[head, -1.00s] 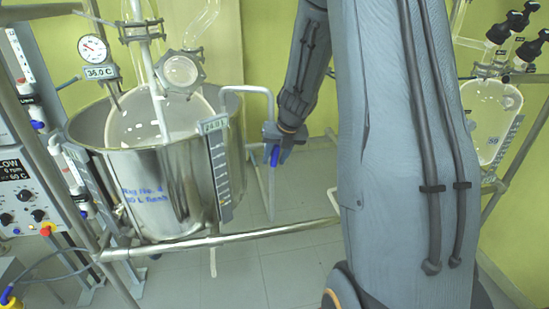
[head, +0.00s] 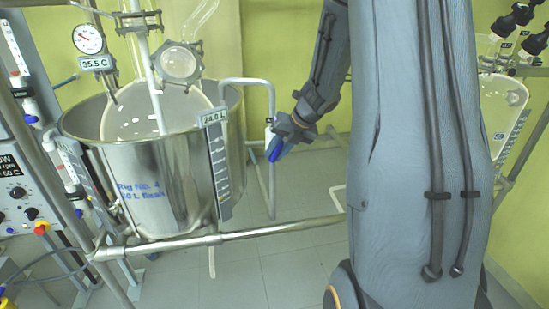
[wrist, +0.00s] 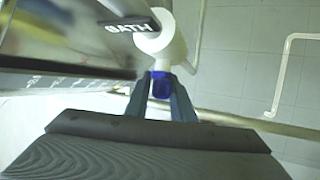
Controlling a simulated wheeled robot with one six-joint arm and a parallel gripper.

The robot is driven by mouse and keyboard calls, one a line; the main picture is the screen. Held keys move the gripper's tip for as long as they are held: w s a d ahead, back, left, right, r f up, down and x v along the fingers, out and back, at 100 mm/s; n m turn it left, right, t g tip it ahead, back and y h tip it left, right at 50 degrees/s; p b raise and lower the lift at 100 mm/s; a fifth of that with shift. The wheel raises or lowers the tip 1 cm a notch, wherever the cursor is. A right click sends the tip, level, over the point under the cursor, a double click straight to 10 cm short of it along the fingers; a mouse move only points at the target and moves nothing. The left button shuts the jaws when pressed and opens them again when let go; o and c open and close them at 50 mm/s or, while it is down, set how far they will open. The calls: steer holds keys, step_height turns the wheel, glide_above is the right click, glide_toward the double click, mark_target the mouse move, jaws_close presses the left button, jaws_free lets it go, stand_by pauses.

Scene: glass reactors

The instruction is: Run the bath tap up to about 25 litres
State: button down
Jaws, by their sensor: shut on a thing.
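The steel bath (head: 165,190) stands at the left with a glass vessel (head: 125,121) inside it. A level scale (head: 219,165) on its side has a tag reading 24.0 L (head: 214,117). A bent pipe (head: 247,80) runs over the rim and down to the tap, whose white body shows in the wrist view (wrist: 166,42) beside a BATH label (wrist: 128,26). My gripper (head: 277,146) is shut on the blue tap handle (head: 275,153). The wrist view shows the handle (wrist: 162,82) between the two fingers.
A dial thermometer with a 35.5 C tag (head: 96,63) hangs above the bath. A metal rail (head: 280,229) crosses in front of it. A control box with knobs (head: 14,190) is at the far left. Another glass vessel (head: 502,112) stands at the right. Tiled floor lies below.

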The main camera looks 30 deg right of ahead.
steer(key=shift+f+m+t+y+b, duration=0.15)
steer(key=shift+m+t+y+b, duration=0.25)
steer(key=shift+y+b, duration=0.6)
steer(key=m+t+y+b, duration=0.1)
steer(key=y, duration=0.3)
steer(key=shift+t, duration=0.4)
steer(key=t+y+b, duration=0.1)
steer(key=y+b, duration=0.1)
steer(key=y, duration=0.1)
steer(key=shift+a+m+t, duration=0.1)
steer(key=shift+m+t, duration=0.2)
steer(key=shift+m, duration=0.1)
steer(key=shift+r+m+t+y+b, duration=0.25)
steer(key=shift+m+t+y+b, duration=0.25)
steer(key=shift+y+b, duration=0.4)
steer(key=c, duration=1.6)
jaws_free()
steer(key=shift+a+r, duration=0.1)
steer(key=shift+c, duration=0.2)
